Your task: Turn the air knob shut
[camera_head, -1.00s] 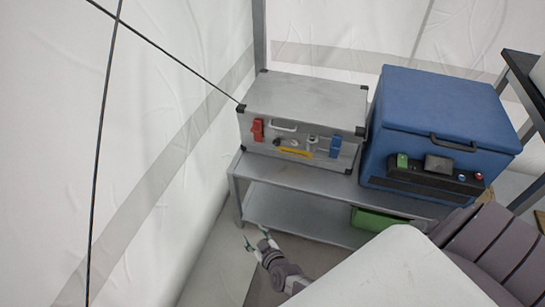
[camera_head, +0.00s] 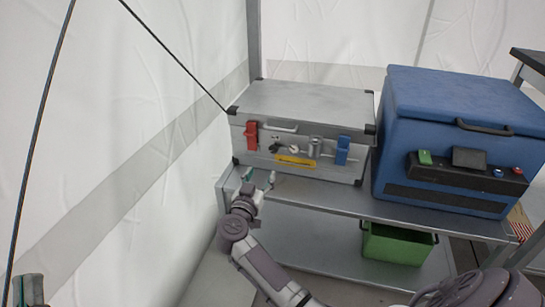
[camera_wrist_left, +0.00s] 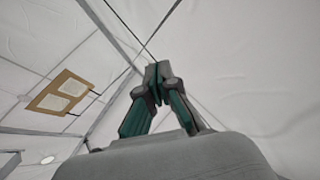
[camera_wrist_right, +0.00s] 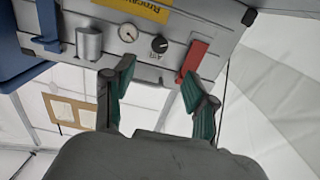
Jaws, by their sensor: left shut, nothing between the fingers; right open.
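The air knob (camera_wrist_right: 159,45) is a small black dial with a white mark, on the front of a grey metal case (camera_head: 300,103). In the head view the knob (camera_head: 275,146) sits between a red latch (camera_head: 251,136) and a round gauge (camera_head: 294,149). My right gripper (camera_head: 260,177) is open and empty, below and in front of the case front. In the right wrist view its fingers (camera_wrist_right: 157,76) are spread on either side of the knob's line, apart from it. My left gripper (camera_wrist_left: 157,75) is shut and empty; part of it (camera_head: 28,290) shows at the head view's lower left.
The case stands on a grey metal shelf (camera_head: 400,207). A blue cooler (camera_head: 450,105) stands right of it and a green crate (camera_head: 397,243) on the lower level. A silver cylinder (camera_head: 315,146) and blue latch (camera_head: 342,150) are on the case front. Tent wall is at left.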

